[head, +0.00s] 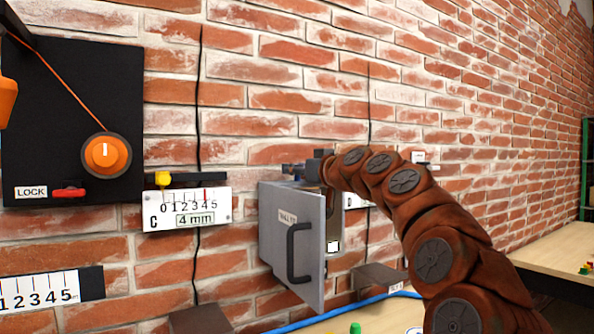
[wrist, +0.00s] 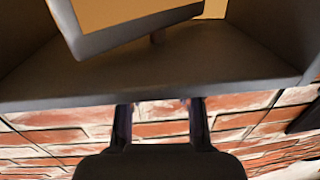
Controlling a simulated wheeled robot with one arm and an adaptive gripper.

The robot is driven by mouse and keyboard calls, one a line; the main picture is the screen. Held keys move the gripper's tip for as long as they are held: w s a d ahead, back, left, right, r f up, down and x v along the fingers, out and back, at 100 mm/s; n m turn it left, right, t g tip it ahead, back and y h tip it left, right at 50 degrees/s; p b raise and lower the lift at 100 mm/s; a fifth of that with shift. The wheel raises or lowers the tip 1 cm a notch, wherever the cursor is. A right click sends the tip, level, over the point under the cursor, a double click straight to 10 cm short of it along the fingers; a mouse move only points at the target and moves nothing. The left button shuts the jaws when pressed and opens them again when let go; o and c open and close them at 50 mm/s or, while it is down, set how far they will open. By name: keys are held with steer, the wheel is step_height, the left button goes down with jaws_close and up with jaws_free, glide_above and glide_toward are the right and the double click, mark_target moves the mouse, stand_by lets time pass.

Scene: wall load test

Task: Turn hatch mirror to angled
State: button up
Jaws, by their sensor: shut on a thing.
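The grey wall cabinet (head: 338,262) hangs on the brick wall with its hatch door (head: 292,240) swung open toward me; the door has a dark handle (head: 294,252). In the wrist view a tilted framed panel with a tan face, which looks like the hatch mirror (wrist: 112,38), stands on a short stem inside the cabinet (wrist: 160,84). My gripper (head: 308,172) is at the top of the cabinet. In the wrist view my gripper (wrist: 160,110) has its fingers spread around something at the cabinet's edge; what they hold is hidden.
A black panel (head: 70,120) with an orange dial (head: 106,155) and red lock lever (head: 68,192) is on the left. A scale marked C (head: 187,210) sits between. A bench (head: 560,250) is at the right. A blue cable (head: 335,312) runs below the cabinet.

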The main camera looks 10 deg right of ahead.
steer(key=o, duration=1.1)
steer(key=shift+s, duration=0.1)
steer(key=shift+v, duration=6)
